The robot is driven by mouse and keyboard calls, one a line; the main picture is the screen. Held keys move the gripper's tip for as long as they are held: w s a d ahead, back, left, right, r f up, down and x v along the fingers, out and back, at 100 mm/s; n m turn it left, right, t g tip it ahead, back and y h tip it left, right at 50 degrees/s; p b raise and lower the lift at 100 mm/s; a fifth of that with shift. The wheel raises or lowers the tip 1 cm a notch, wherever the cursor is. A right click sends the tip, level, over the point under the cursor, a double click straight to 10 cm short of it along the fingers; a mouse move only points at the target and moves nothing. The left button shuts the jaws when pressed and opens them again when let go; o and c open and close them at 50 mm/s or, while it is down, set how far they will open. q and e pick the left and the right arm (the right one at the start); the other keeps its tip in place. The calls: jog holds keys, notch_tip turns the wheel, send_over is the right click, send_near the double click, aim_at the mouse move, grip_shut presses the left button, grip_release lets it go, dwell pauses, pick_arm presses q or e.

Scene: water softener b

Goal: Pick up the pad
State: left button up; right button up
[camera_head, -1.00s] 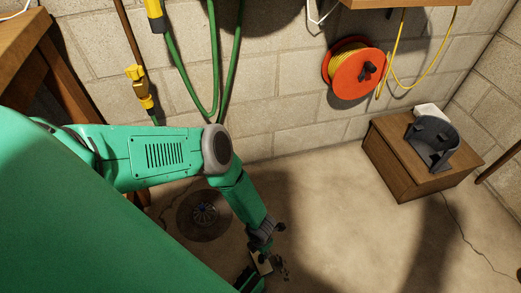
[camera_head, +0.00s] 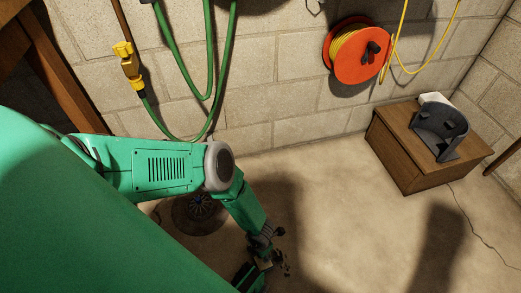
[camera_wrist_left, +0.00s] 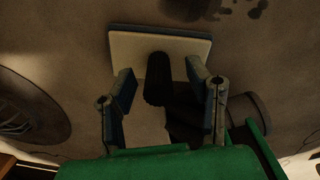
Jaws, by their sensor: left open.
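The pad (camera_wrist_left: 175,50) is a flat, pale rectangular slab with a bluish edge, in the upper middle of the left wrist view. A dark upright piece, perhaps its handle, stands in front of it. My left gripper (camera_wrist_left: 160,73) is open, with one finger on each side of the dark piece. I cannot tell if they touch. In the head view this gripper (camera_head: 264,250) hides much of the pad. My right gripper is not in view.
A round dark drain-like disc (camera_head: 198,208) lies left of my left forearm. A wooden box (camera_head: 408,165) with a dark grey holder (camera_head: 438,128) stands at the right. An orange cord reel (camera_head: 360,50) and green hose (camera_head: 185,70) hang on the wall. The middle floor is clear.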

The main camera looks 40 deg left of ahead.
pick_arm(q)
jog(key=shift+r, duration=0.1)
jog(key=c, duration=0.6)
grip_shut()
jog(key=shift+a, duration=0.1)
notch_tip(320, 180, up, 10)
jog(key=p, duration=0.7)
jog(key=shift+p, duration=0.4)
